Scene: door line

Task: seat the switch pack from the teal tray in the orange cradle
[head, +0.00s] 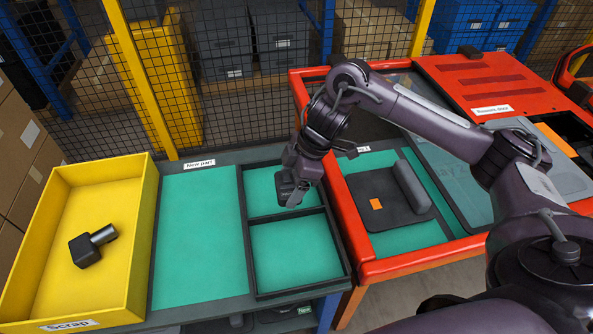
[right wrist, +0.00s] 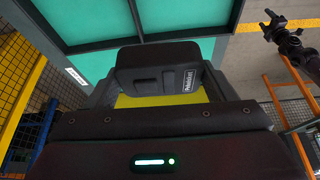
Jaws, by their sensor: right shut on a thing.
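My right gripper (head: 292,190) is shut on the switch pack (right wrist: 160,75), a dark block with a white label on its face. It hangs over the divided teal tray (head: 247,262), near the back compartment; the exact gap below it is unclear. In the right wrist view, the pack sits between the fingers with a yellow patch under its lower edge. The orange cradle (head: 366,272) is a red-orange frame to the right of the tray, with a dark panel and a grey roll in it. In the right wrist view a dark arm end (right wrist: 285,35), possibly my left gripper, shows over the floor; its jaws are unclear.
A yellow scrap bin (head: 147,215) at left holds a dark part with a cylinder (head: 92,246). A bare teal mat (head: 198,240) lies between bin and tray. A mesh fence (head: 130,95) stands behind. A red case (head: 480,85) is at the back right.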

